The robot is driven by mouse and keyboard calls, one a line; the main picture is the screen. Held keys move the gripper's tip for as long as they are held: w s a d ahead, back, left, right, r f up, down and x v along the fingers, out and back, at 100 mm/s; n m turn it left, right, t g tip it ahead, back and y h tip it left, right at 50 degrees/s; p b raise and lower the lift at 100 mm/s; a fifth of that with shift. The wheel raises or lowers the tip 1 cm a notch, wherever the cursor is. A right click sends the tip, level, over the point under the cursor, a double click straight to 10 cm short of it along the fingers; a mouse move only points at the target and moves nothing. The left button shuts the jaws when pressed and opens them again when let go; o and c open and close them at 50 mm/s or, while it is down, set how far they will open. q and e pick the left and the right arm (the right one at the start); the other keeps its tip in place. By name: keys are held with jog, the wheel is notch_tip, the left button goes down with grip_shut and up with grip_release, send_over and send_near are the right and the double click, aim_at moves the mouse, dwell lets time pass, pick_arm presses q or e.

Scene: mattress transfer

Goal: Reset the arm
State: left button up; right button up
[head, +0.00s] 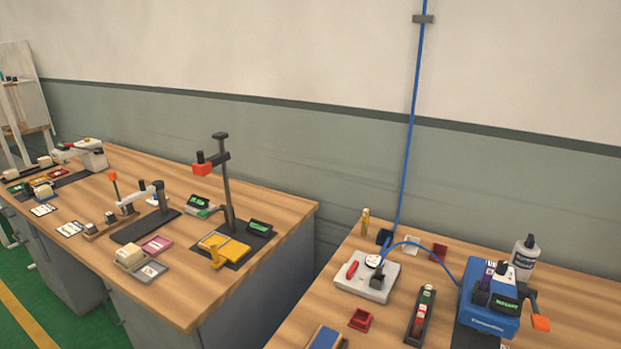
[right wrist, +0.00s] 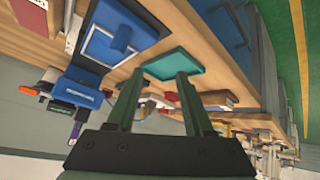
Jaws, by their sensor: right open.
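My right gripper (right wrist: 158,100) shows in the right wrist view, with its two dark green fingers apart and nothing between them. That view is turned over, so the benches hang from the top. Neither gripper shows in the head view, and my left gripper is in no view.
In the head view, a left bench (head: 190,305) and a right bench (head: 288,318) carry tools, with a gap between them. A blue block device (right wrist: 118,38) shows in the wrist view.

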jog(key=s+f+g, duration=0.4)
jog(key=s+g, duration=0.1)
jog(key=s, duration=0.6)
jog(key=w+a+f+t+y, duration=0.1)
jog(key=w+a+f+t, duration=0.1)
jog(key=f, duration=0.3)
jog(key=w+a+f+t+y, duration=0.2)
jog(key=w+a+f+t, duration=0.1)
jog(key=f, duration=0.3)
jog(key=shift+f+t, duration=0.15)
jog(key=shift+t, duration=0.35)
